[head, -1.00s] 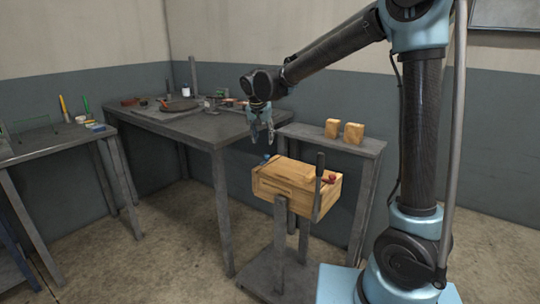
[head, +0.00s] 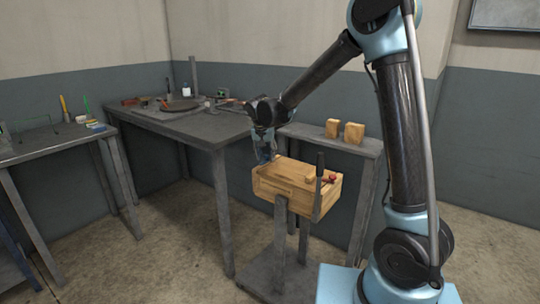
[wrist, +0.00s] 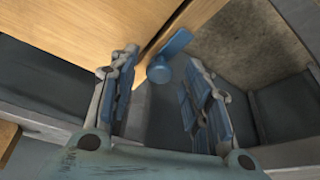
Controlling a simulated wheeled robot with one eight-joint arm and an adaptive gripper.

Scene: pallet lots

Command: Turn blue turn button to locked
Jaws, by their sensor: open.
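The blue turn button (wrist: 168,58) shows in the wrist view at the edge of a wooden box, between my open fingers and ahead of their tips. It has a round hub and a flat bar slanting up to the right. My gripper (wrist: 160,85) is open and empty, its blue-padded fingers on either side of the button. In the head view my gripper (head: 265,155) is low at the left end of the wooden box (head: 285,190) and hides the button there. I cannot tell whether the fingers touch it.
Two wooden blocks (head: 343,131) stand on a small table behind. A large grey table (head: 190,128) with several items stands left of the box.

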